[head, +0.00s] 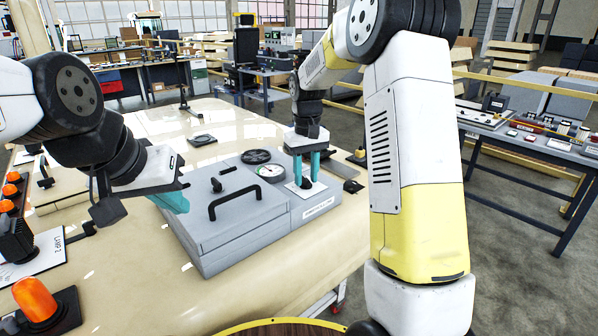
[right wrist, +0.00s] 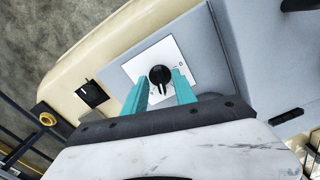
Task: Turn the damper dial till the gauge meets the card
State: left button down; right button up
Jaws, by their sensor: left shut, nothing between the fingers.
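The grey box (head: 230,238) on the cream bench top has a round gauge (head: 270,171) with a white face; some green and red show, but the reading is too small to tell. The black damper dial (right wrist: 161,77) sits on a white plate (right wrist: 188,62) with a small mark on its right side. My right gripper (head: 306,184) points down over this plate, its teal fingers apart on either side of the dial, with a gap visible. My left gripper (head: 182,207) is shut and empty beside the box's left side. I cannot make out the card.
A black bar handle (head: 248,197) and a small knob (head: 216,184) stand up from the box lid. A black round fitting (head: 257,156) lies behind the gauge. Orange lamps (head: 35,298) stand at the left. The bench in front of the box is clear.

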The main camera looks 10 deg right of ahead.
aim_at(306, 179)
notch_tip(306, 179, up, 8)
jog(key=shift+f, duration=0.1)
dwell(0.5)
